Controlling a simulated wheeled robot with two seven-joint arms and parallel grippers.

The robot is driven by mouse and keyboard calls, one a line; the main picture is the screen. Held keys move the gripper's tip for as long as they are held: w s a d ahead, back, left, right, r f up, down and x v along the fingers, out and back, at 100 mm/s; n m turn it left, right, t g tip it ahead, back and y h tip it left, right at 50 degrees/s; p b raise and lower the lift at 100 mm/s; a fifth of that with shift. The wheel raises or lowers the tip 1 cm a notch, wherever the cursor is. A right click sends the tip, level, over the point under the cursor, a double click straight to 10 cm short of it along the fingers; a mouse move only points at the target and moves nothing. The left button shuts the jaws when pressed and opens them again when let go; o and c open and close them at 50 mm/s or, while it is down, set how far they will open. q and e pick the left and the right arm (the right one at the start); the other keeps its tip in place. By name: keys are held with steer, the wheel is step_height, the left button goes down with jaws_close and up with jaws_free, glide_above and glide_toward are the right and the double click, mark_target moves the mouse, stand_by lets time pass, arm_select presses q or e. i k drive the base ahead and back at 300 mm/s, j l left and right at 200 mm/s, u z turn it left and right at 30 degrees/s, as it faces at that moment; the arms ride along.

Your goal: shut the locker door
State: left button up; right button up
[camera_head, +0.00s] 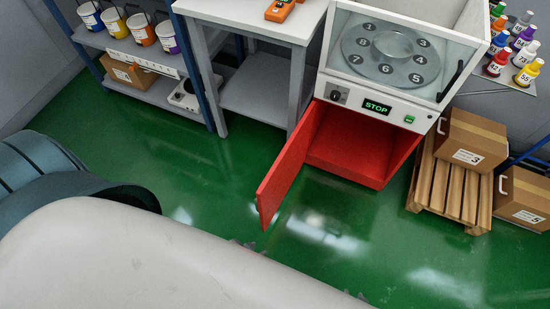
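The locker (345,172) is a red-lined compartment in the lower part of a white machine. Its red door (284,172) is hinged at the left side and stands wide open, swung out toward me over the green floor. The inside of the locker looks empty as far as it shows. A large pale part of my own body covers the bottom left and hides what is behind it. Small dark pieces peek out along its edge below the door, too little to identify. I cannot make out either gripper, and nothing visible touches the door.
The machine carries a STOP display (377,107) and a numbered disc (391,54) behind glass. A grey table (256,92) stands left of the door. A wooden pallet (452,192) with a cardboard box (470,140) stands at the right. Green floor before the locker is clear.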

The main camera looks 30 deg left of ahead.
mark_target(270, 194)
steer(key=k+j+z, duration=0.15)
steer(key=j, duration=0.2)
steer(key=j+z, duration=0.1)
steer(key=j, duration=0.2)
steer(key=k+j+z, duration=0.15)
steer(key=j, duration=0.2)
steer(key=k+j+z, duration=0.1)
steer(key=j+z, duration=0.4)
steer(key=j, duration=1.25)
steer(key=k+j+u, duration=0.15)
steer(key=k, duration=0.2)
steer(key=k+u, duration=0.2)
steer(key=k, duration=0.15)
steer(key=j, duration=0.1)
